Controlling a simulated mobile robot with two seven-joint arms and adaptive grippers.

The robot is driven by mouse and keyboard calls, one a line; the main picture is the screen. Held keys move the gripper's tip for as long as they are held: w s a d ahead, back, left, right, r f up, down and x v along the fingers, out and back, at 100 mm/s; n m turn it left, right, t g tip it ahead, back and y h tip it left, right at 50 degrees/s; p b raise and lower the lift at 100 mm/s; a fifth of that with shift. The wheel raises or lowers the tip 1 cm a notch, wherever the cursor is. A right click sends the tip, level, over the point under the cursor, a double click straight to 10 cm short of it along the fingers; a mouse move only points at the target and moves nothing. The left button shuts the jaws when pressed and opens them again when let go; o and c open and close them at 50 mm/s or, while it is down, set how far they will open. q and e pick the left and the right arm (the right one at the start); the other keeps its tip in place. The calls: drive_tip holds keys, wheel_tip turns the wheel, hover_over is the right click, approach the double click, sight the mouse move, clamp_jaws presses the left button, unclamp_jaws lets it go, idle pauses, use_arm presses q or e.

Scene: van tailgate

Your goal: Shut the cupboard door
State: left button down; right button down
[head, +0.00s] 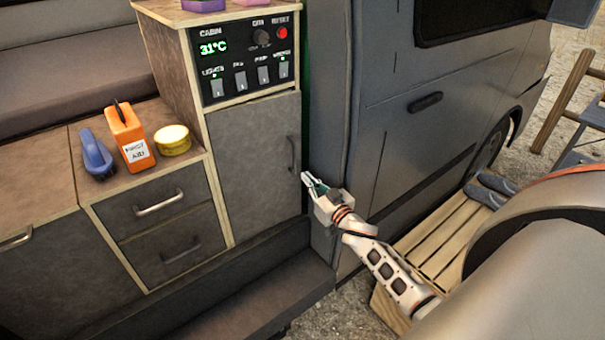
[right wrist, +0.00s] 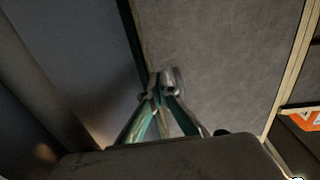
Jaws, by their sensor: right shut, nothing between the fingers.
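The cupboard door (head: 253,170) is a grey panel below the control panel, with a dark handle (head: 291,153) near its right edge. It looks flush, or nearly so, with its light wood frame; I see no clear gap. My right gripper (head: 306,179) is shut and empty, beside the door's right edge and just below the handle. In the right wrist view its closed fingertips (right wrist: 165,80) point at the grey door (right wrist: 220,60) near its edge. I cannot tell whether they touch it. My left gripper is not in view.
The control panel (head: 245,58) sits above the door. Left of it, a counter holds a blue brush (head: 97,155), an orange first aid box (head: 130,140) and a yellow tin (head: 173,140). The van's side (head: 400,110) stands close right of my gripper. A slatted pallet (head: 450,235) lies outside.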

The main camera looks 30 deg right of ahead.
sight(298, 168)
drive_tip(key=w, duration=0.3)
drive_tip(key=shift+d, duration=0.1)
drive_tip(key=shift+w, duration=0.3)
drive_tip(key=shift+w+d, duration=0.1)
drive_tip(key=shift+w, duration=0.9)
drive_tip(key=shift+s, duration=0.2)
